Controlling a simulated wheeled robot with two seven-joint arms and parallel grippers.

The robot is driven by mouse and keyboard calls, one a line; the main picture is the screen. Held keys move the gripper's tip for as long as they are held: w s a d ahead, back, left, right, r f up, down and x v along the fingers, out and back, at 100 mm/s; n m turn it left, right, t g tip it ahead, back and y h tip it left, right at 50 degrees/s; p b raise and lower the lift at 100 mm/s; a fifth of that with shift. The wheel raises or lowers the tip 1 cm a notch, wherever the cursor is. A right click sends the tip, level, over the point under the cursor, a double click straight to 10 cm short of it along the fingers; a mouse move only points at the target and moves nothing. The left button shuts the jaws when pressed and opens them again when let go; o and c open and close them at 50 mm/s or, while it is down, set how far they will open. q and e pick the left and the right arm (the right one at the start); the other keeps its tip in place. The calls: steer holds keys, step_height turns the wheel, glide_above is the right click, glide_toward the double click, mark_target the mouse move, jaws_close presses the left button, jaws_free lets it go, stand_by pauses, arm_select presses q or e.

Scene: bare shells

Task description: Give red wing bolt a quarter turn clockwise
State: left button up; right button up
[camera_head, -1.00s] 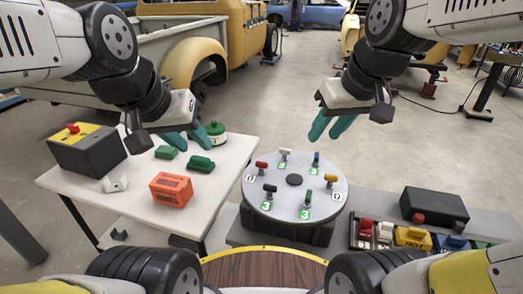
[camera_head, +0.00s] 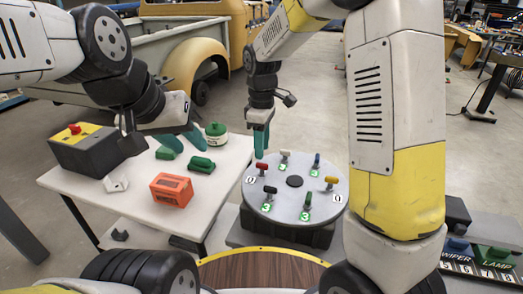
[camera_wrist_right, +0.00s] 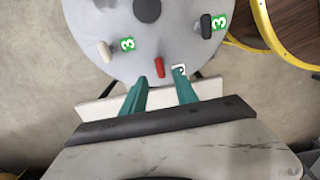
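The red wing bolt (camera_head: 261,167) stands at the left edge of the round grey plate (camera_head: 283,214), beside a white label marked 0. In the right wrist view the red wing bolt (camera_wrist_right: 159,67) lies just beyond and between the fingertips, its wing pointing roughly toward the gripper. My right gripper (camera_head: 261,154) points down directly above the bolt; its fingers (camera_wrist_right: 160,82) are apart, with a gap on both sides of the bolt. My left gripper (camera_head: 182,144) hangs over the white table with its teal fingers apart and empty.
The white table (camera_head: 130,207) holds an orange block (camera_head: 171,190), green parts and a black-yellow box (camera_head: 88,153).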

mark_target(262, 164)
step_height(262, 164, down, 5)
steer(key=shift+f, duration=0.2)
jaws_close()
